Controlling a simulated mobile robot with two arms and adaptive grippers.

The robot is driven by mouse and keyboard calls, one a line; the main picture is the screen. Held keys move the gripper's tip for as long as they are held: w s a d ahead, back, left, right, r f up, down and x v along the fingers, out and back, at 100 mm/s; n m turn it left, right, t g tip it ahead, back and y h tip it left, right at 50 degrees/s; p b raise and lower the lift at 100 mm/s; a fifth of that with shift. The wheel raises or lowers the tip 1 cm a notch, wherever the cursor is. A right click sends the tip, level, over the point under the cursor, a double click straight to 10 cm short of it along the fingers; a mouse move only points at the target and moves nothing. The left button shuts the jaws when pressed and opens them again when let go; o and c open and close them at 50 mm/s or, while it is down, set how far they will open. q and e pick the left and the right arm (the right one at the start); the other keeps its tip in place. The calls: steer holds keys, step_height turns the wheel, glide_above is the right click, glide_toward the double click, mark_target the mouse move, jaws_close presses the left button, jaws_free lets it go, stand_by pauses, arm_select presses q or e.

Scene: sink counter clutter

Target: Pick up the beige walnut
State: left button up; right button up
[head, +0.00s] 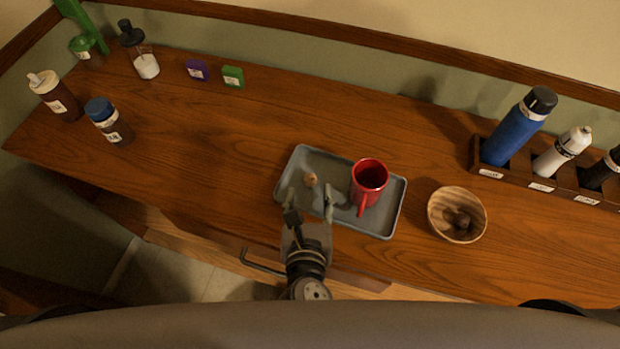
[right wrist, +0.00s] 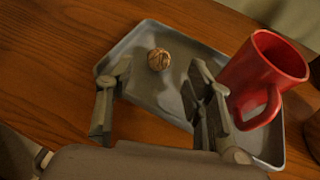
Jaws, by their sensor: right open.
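The beige walnut (head: 311,180) lies on the grey tray (head: 300,158), in its left part. It also shows in the right wrist view (right wrist: 158,59), beyond my fingertips and between their lines. My right gripper (head: 309,197) is open and empty over the near edge of the tray. In the right wrist view its two fingers (right wrist: 160,80) stand wide apart, and the walnut is not between them. A red mug (head: 370,174) stands on the tray to the right of the walnut, close to the right finger. My left gripper is not in view.
A wooden bowl (head: 436,222) with brown walnuts stands right of the tray. A wooden rack (head: 513,178) with bottles is at the far right. Several bottles and small boxes (head: 233,77) stand at the back left. The counter left of the tray is clear.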

mark_target(310, 181)
steer(key=shift+w+f, duration=0.25)
steer(key=shift+w, duration=0.35)
steer(key=b+x, duration=0.1)
steer(key=x, duration=0.2)
steer(key=shift+w+d+f, duration=0.1)
steer(key=shift+w+f, duration=0.05)
steer(key=shift+w, duration=0.4)
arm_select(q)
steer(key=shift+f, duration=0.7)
arm_select(e)
steer(key=shift+s, duration=0.1)
steer(key=shift+c, duration=0.3)
steer(key=c, duration=0.8)
